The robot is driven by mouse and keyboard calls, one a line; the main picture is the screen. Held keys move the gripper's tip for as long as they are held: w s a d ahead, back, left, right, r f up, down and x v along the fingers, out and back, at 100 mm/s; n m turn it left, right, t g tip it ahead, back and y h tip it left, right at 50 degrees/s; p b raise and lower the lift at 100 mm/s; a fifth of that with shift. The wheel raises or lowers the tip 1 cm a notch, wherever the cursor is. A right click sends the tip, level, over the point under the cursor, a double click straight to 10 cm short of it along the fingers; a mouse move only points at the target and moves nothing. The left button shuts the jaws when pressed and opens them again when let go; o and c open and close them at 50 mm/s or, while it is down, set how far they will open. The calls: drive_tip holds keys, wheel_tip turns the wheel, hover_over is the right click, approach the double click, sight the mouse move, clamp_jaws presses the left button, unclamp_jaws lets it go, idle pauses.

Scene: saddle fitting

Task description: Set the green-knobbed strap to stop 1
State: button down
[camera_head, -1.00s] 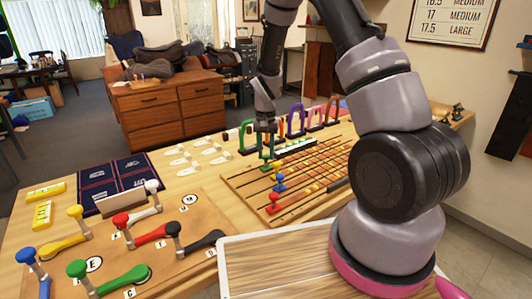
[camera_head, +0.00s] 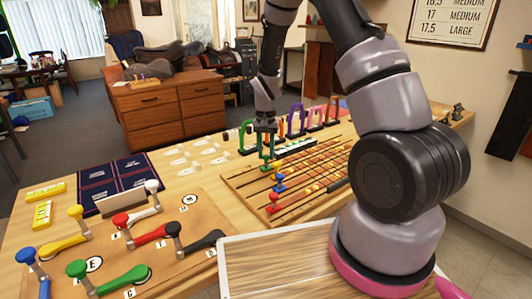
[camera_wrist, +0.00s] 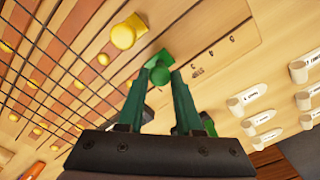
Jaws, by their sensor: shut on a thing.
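The strap board (camera_head: 240,184) lies on the table with several strap rows running across it. My gripper (camera_head: 266,157) is over its left end, pointing down. In the wrist view my gripper (camera_wrist: 160,78) has its two fingers closed on the green knob (camera_wrist: 160,73) of the strap. The fingers hide part of the green knob, and its strap is mostly hidden. A yellow knob (camera_wrist: 123,37) stands close beside it. In the head view the blue knob (camera_head: 280,182) and the red knob (camera_head: 273,203) stand nearer the front.
A board with several coloured levers (camera_head: 150,235) lies at the front left. Pale labelled pegs (camera_wrist: 262,117) stand beside the strap board. Coloured arches, one purple (camera_head: 296,121), stand behind it. A dark blue mat (camera_head: 110,180) lies at the left.

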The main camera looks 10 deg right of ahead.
idle(0.4)
drive_tip(key=d, duration=0.1)
drive_tip(key=w+d, duration=0.1)
drive_tip(key=d, duration=0.1)
drive_tip(key=shift+w+d, duration=0.25)
drive_tip(key=shift+w, duration=0.05)
drive_tip(key=c, duration=0.6)
unclamp_jaws()
drive_tip(key=shift+a, duration=0.1)
drive_tip(key=shift+r, duration=0.1)
wheel_tip(320, 180, up, 11)
drive_tip(key=shift+s+f, duration=0.1)
drive_tip(key=shift+f, duration=0.05)
